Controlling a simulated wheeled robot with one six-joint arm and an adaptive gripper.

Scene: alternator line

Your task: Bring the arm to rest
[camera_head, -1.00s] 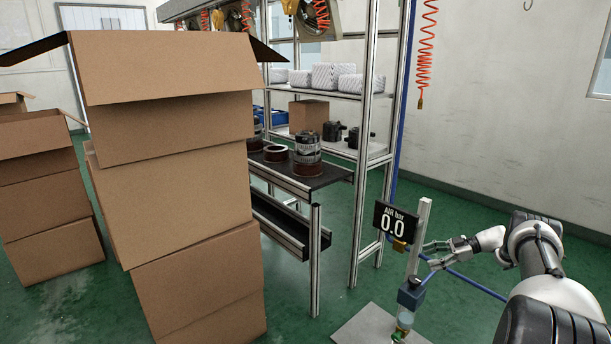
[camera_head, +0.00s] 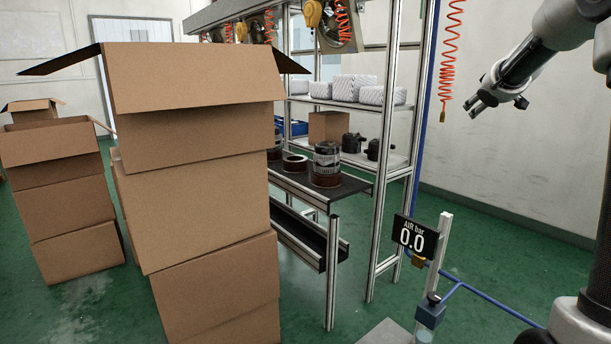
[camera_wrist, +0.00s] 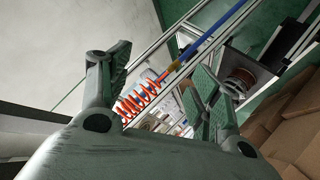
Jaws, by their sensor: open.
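My gripper (camera_head: 473,107) is raised at the upper right in the head view, in front of the white wall and right of the hanging red coiled hose. In the wrist view my gripper (camera_wrist: 160,82) shows its two fingers spread apart with nothing between them. The red coil (camera_wrist: 138,103) shows behind the gap between the fingers. The air stand with its display (camera_head: 415,236) reading "AIR bar 0.0" stands below my gripper, apart from it.
Stacked cardboard boxes (camera_head: 195,190) fill the left and middle. A metal shelf frame (camera_head: 385,170) holds white rolls and dark parts. A dark bench (camera_head: 345,190) carries cylindrical parts. A blue hose (camera_head: 490,293) runs from the air stand. The wall side at right is clear.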

